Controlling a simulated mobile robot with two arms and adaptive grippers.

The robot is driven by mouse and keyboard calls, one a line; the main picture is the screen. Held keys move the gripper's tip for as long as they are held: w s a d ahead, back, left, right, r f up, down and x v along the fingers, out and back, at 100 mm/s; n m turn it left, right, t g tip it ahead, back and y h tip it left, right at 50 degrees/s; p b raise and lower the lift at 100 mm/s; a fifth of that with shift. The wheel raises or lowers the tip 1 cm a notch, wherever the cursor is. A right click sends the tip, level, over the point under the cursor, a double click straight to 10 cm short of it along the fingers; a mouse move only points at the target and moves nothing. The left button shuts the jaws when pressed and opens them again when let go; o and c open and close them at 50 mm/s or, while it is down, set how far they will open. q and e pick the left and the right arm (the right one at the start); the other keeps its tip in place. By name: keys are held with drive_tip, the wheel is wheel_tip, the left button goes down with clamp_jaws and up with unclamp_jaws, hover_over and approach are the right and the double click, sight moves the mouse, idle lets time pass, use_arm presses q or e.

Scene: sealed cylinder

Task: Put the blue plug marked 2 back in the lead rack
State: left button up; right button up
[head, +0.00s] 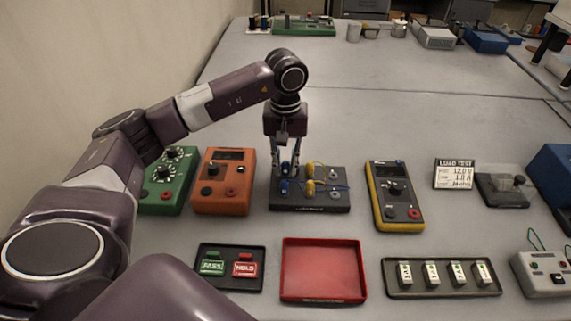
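The dark lead rack (318,208) lies on the table in the middle of the head view. Two blue plugs are at its left side: a far one (286,169) and a near one (284,187). Their numbers are too small to read. My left gripper (287,167) points straight down over the rack's far left part. Its fingers are spread, one on each side of the far blue plug, with no clear contact. Whether that plug is fully seated cannot be seen. Two yellow plugs (316,164) with leads stand just to the right. My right gripper is not in view.
An orange meter (224,193) and a green box (168,181) stand left of the rack. A yellow-edged meter (394,196) stands to its right. A red tray (323,270), a PASS/HOLD tray (230,281) and a tray of switches (442,292) lie in front.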

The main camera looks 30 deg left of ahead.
use_arm(q)
drive_tip(key=o, duration=0.4)
drive_tip(key=shift+c, duration=0.2)
wheel_tip(320, 180, up, 12)
idle(0.7)
